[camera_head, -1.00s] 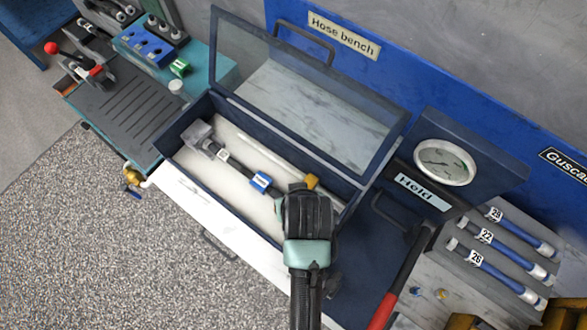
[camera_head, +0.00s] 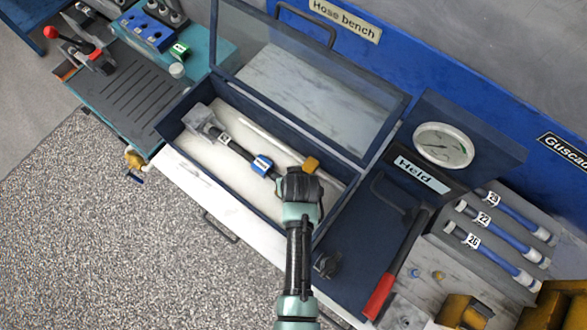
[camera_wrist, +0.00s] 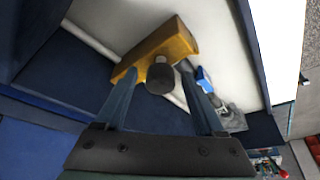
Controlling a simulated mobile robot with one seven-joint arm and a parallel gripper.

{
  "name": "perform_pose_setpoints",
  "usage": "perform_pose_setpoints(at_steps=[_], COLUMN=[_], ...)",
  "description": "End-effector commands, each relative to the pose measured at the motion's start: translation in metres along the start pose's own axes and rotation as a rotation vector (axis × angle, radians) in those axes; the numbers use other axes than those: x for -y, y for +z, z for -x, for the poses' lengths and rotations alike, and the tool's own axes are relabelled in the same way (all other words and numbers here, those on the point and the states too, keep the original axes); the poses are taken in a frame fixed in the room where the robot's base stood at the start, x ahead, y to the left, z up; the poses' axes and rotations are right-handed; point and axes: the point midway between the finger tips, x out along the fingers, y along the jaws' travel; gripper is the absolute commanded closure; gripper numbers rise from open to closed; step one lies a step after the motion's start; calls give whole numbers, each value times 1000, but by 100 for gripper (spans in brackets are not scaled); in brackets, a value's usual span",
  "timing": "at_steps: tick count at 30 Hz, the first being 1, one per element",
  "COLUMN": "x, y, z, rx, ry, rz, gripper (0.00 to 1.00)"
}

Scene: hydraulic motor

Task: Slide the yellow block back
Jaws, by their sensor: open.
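The yellow block (camera_head: 311,164) sits on a pale rod (camera_head: 262,139) inside the open dark-blue box (camera_head: 180,133), near its right end. In the wrist view the yellow block (camera_wrist: 178,42) spans ahead of my fingers, and a dark round knob (camera_wrist: 160,78) stands out from it. My gripper (camera_wrist: 159,76) is open, with one finger on each side of the knob; I cannot tell whether either finger touches. In the head view my gripper (camera_head: 299,176) is over the box, just in front of the block, and its fingers are hidden.
A hose with a blue collar (camera_head: 262,165) lies left of my gripper in the box. The raised glass lid (camera_head: 310,85) stands behind. A red-handled lever (camera_head: 380,296) and a gauge (camera_head: 443,145) are at the right. Numbered hoses (camera_head: 494,247) lie further right.

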Motion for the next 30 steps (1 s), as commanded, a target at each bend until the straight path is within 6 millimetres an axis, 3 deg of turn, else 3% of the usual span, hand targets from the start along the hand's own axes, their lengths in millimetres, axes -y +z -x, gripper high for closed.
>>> perform_pose_setpoints(at_steps=[11,22,30], x=[0,0,0], y=[0,0,0], z=[-4,-3,-3], rx=[1,1,1], ry=[0,0,0], rz=[0,0,0], gripper=[31,98,100])
